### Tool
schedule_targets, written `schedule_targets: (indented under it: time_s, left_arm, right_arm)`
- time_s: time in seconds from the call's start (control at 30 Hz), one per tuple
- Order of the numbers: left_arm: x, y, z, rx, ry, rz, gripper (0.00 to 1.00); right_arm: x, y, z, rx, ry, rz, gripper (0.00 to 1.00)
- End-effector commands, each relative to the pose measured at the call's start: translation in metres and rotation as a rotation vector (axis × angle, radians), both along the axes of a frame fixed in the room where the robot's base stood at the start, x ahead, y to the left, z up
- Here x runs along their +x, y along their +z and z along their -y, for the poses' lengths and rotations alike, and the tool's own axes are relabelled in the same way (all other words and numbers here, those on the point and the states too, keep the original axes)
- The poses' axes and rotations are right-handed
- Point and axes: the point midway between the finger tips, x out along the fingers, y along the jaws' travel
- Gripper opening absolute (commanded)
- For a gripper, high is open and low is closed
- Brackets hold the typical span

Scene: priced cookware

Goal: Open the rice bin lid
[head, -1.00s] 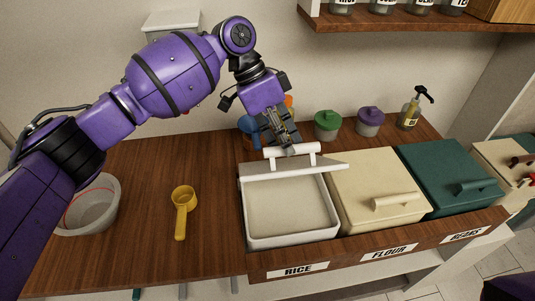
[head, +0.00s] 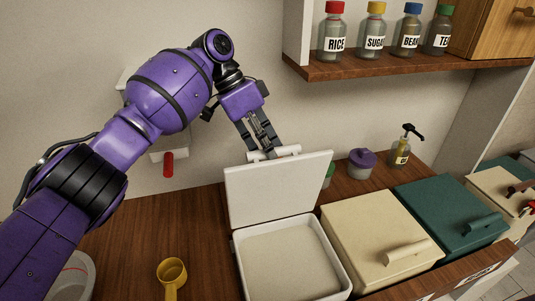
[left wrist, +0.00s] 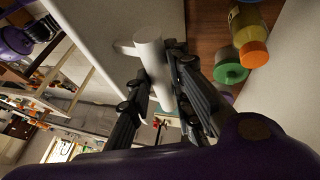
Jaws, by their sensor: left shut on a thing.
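The rice bin (head: 292,255) is the white bin at the counter's front, its pale contents in view. Its white lid (head: 280,190) stands raised, close to upright, along the bin's back edge. My left gripper (head: 264,150) is behind the lid's top, shut on the white bar handle (head: 288,151). In the left wrist view the handle (left wrist: 149,52) passes between the two fingers (left wrist: 158,95). The lid hides part of the fingertips in the head view. My right gripper is not in view.
A cream bin (head: 375,235) and a teal bin (head: 448,215) stand shut to the right. A yellow scoop (head: 172,272) lies on the counter to the left. A purple-lidded jar (head: 362,160) and pump bottle (head: 402,148) stand behind. A shelf of jars (head: 400,68) hangs above.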

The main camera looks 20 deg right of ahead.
Motion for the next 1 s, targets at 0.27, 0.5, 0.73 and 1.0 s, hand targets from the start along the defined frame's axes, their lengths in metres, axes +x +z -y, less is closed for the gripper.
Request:
schedule_targets:
  time_s: [0.27,0.5,0.73,1.0]
  left_arm:
    - [0.007,-0.019,-0.003,0.021,-0.001,-0.016,0.00]
    - [0.009,-0.019,-0.003,0.020,-0.001,-0.013,0.00]
    - [0.009,-0.018,-0.003,0.019,0.000,-0.012,0.00]
    - [0.010,-0.013,-0.002,0.014,0.000,-0.008,0.38]
  right_arm:
    - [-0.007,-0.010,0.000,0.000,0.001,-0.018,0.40]
    - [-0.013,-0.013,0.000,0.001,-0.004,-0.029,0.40]
    - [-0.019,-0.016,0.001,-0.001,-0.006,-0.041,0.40]
    - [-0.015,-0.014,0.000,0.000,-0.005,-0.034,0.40]
